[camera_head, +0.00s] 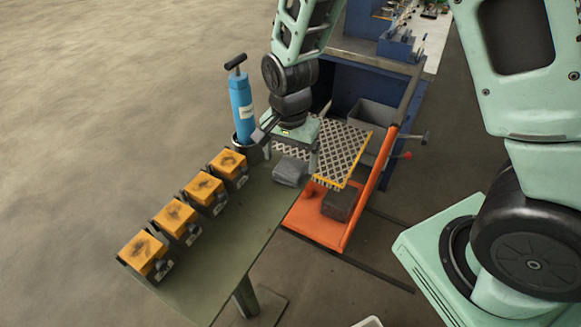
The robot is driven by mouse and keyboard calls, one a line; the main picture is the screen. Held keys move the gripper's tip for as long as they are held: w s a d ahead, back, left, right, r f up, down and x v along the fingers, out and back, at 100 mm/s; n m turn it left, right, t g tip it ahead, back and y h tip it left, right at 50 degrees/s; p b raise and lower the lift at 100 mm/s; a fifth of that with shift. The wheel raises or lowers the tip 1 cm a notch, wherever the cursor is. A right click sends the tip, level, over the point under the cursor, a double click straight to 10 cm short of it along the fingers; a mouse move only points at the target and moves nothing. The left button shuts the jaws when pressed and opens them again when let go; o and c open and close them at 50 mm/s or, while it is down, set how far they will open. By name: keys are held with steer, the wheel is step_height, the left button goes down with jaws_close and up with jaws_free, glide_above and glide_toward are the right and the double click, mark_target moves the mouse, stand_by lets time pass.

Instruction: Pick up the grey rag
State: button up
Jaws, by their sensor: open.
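The grey rag (290,171) is a small folded grey bundle. It lies at the far right end of the narrow green-grey table (222,262). My gripper (291,152) is just above and behind the rag, pointing down, with its jaws open and nothing seen between them. Its pale green body stands over the far edge of the rag. I cannot tell whether a finger touches the rag.
A blue pump (242,108) stands in a dark holder left of my gripper. Several yellow blocks (175,217) line the table's left edge. An orange cart (318,225) with a checkered plate (338,150) and a dark brick (341,204) stands to the right.

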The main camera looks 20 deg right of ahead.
mark_target(290, 166)
steer(key=shift+f, duration=1.5)
steer(key=c, duration=1.1)
steer(key=shift+o, duration=0.2)
steer(key=shift+r, duration=0.1)
step_height(290, 166, up, 10)
steer(key=b, duration=0.1)
steer(key=shift+o, duration=0.4)
